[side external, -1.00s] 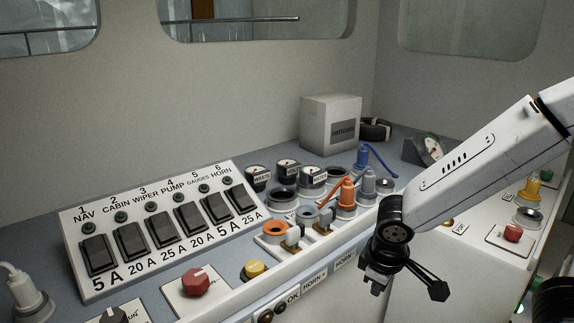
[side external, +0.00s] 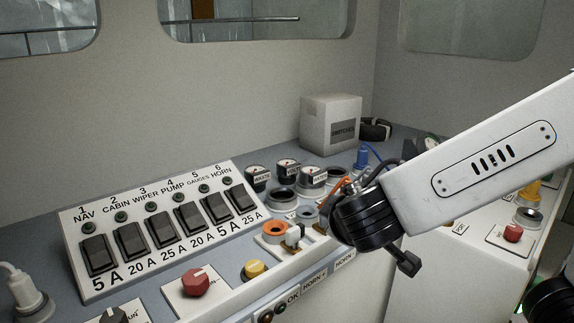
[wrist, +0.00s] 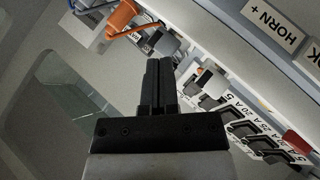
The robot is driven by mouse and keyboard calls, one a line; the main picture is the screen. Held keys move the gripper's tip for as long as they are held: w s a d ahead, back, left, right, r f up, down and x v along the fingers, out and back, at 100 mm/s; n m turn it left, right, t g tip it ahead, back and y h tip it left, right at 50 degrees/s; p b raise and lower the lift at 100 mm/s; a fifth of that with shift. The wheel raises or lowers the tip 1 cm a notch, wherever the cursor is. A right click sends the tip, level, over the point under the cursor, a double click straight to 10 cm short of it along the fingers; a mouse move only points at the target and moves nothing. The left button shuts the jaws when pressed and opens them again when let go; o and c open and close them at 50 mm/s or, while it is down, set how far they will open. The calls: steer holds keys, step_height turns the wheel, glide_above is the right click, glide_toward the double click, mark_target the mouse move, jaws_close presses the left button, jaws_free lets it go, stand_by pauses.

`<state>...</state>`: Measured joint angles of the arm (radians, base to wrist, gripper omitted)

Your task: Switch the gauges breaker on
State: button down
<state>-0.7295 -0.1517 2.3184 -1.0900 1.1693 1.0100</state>
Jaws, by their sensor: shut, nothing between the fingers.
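The breaker panel (side external: 160,290) is a tilted white board at the left of the side view, with a row of black rockers. The gauges breaker (side external: 216,207) is the fifth rocker, under the label GAUGES, with a dark green lamp (side external: 204,188) above it. It looks tilted like its neighbours, and its lamp does not look lit. My gripper (wrist: 158,72) shows in the wrist view with its two dark fingers together and nothing between them.
Orange and grey connectors (side external: 275,230) and white-capped toggles stand between the panel and my wrist. A red knob (side external: 195,281) and a yellow button (side external: 254,268) sit in front of the panel. A SWITCHES box (side external: 330,122) stands behind. The air above the panel is free.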

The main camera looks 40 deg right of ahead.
steer(key=w+a+r+y, duration=0.1)
steer(key=w+a, duration=0.1)
steer(key=w+a+r+m+y, duration=0.1)
steer(key=a, duration=0.1)
steer(key=w+a+r+m+g+y, duration=0.1)
steer(key=w+r, duration=0.1)
steer(key=shift+w+a+y, duration=0.3)
steer(key=shift+a, duration=0.1)
steer(key=w+a+r+m+y, duration=0.1)
steer(key=w+a+r+y, duration=0.2)
steer(key=w+a+r, duration=0.1)
step_height(320, 180, up, 2)
steer(key=shift+w+a+t+y, duration=0.3)
steer(key=shift+w+y, duration=0.1)
steer(key=shift+w, duration=0.45)
steer(key=shift+f, duration=0.15)
glide_toward(215, 199)
steer(key=x, duration=0.4)
steer(key=shift+f, duration=0.55)
steer(key=shift+w+f, duration=0.65)
steer(key=shift+w, duration=0.35)
steer(key=shift+w, duration=0.1)
